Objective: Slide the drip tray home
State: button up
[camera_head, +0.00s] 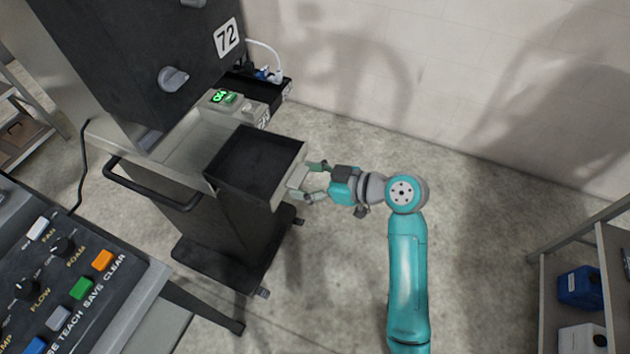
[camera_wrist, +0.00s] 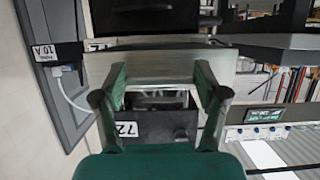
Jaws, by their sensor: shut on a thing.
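The drip tray (camera_head: 255,165) is a dark, open, empty box with a pale front panel. In the head view it sticks out to the right from the pale shelf of the dispenser stand (camera_head: 180,140). My gripper (camera_head: 307,182) is at the tray's front, with its two fingers shut on the tray front. In the wrist view the fingers of my gripper (camera_wrist: 161,70) reach the pale front panel of the drip tray (camera_wrist: 180,68). The exact finger contact is too small to make out.
The black dispenser (camera_head: 140,65) marked 72 stands above the shelf. A box with a green lit display (camera_head: 224,97) sits behind the tray. A button panel (camera_head: 75,270) is at lower left and a shelf rack (camera_head: 590,290) at lower right. Floor around my arm is clear.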

aim_at(293, 175)
jog(key=shift+w+a+f, duration=0.1)
jog(key=shift+w+a, duration=0.4)
jog(key=shift+a, duration=0.9)
jog(key=shift+w+a+f, duration=0.1)
jog(key=shift+w+a, duration=0.45)
jog(key=shift+a, duration=0.9)
jog(key=shift+w+a+f, duration=0.1)
jog(key=shift+w+a, duration=0.4)
jog(key=shift+a, duration=0.9)
jog(key=shift+f, duration=0.1)
jog(key=shift+a, duration=0.15)
jog(key=shift+w+a, duration=0.3)
jog(key=shift+a, duration=0.5)
jog(key=shift+w+a, duration=0.25)
jog(key=shift+a, duration=0.5)
jog(key=shift+w+a, duration=0.3)
jog(key=shift+a, duration=0.5)
jog(key=o, duration=1.7)
jog(key=shift+o, duration=0.2)
jog(key=v, duration=1.2)
